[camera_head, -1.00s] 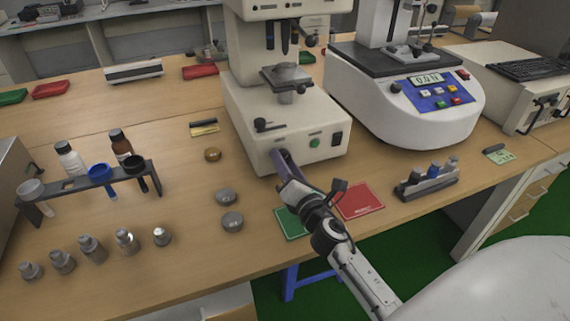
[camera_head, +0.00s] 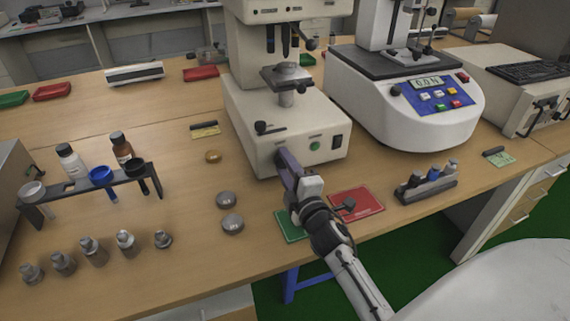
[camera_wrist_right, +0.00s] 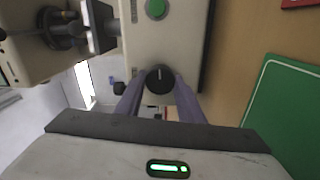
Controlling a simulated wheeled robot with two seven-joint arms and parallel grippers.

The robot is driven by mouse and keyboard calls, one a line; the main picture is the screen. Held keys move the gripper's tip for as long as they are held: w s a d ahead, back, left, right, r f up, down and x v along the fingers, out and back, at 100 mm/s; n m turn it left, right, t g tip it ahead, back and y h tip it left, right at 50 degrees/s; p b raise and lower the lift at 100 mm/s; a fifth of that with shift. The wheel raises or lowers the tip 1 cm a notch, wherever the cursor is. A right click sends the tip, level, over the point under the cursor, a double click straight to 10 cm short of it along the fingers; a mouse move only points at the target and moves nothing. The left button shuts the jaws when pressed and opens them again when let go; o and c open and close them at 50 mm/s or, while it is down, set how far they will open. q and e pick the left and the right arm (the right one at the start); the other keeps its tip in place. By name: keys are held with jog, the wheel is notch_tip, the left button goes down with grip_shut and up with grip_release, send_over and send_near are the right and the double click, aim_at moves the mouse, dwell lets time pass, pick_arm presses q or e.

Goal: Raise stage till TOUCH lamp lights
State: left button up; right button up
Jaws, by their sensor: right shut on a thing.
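The cream tester (camera_head: 290,125) stands in the middle of the bench. Its stage (camera_head: 287,77) carries a small round grey piece, with a visible gap below the dark tips (camera_head: 270,40) of the upper head. My right gripper (camera_head: 285,160) is at the tester's front face. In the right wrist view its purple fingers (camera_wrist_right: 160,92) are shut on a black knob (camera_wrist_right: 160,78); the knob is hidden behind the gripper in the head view. A green round button or lamp (camera_head: 315,145) is on the front, also in the wrist view (camera_wrist_right: 157,9); its label is unreadable. My left gripper is out of view.
A black lever (camera_head: 268,128) and a dark switch (camera_head: 336,141) are close to the gripper. Green (camera_head: 291,228) and red (camera_head: 357,202) mats lie in front. A force gauge stand (camera_head: 410,100) is at right. Grey discs (camera_head: 227,200), a vial rack (camera_head: 95,182) and several weights are left.

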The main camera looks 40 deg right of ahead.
jog(key=shift+m, duration=1.3)
jog(key=o, duration=1.1)
jog(key=shift+c, duration=0.2)
jog(key=shift+r, duration=0.1)
